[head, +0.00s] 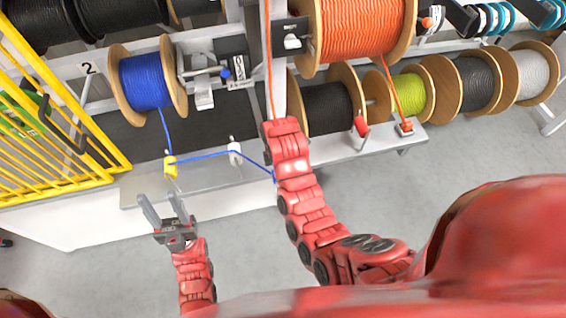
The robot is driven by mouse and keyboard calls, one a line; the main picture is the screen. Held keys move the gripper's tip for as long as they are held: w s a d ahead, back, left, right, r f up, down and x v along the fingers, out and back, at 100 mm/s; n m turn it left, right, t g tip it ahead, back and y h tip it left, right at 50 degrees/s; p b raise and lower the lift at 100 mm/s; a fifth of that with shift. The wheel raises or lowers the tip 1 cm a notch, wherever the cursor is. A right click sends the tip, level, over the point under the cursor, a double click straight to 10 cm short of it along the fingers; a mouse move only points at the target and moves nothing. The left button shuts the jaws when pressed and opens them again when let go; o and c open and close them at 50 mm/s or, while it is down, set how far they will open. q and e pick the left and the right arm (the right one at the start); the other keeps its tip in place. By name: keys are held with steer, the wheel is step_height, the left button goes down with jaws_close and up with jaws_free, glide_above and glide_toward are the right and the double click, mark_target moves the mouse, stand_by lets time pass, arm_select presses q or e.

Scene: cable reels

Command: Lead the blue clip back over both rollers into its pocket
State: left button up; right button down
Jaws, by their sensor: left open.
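The blue cable (203,157) runs from the blue reel (147,80) down to the yellow roller (170,166). It then crosses to the white roller (235,153) and slants down right until my right arm covers it. The blue clip is not visible; the cable's far end is behind that arm. I cannot make out the clip's pocket. My left gripper (163,210) is open and empty, in front of the ledge and below the yellow roller. My right arm reaches up to the ledge, but its gripper is hidden.
A yellow barrier (55,110) stands at the left. The grey ledge (140,190) carries the rollers. An orange reel (362,25) hangs above, its cable running to an end piece (405,127) beside a red roller (361,126). Several more reels line the right. The floor in front is clear.

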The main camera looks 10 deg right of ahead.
stand_by(0.3)
step_height(320, 180, up, 5)
steer(key=p, duration=0.5)
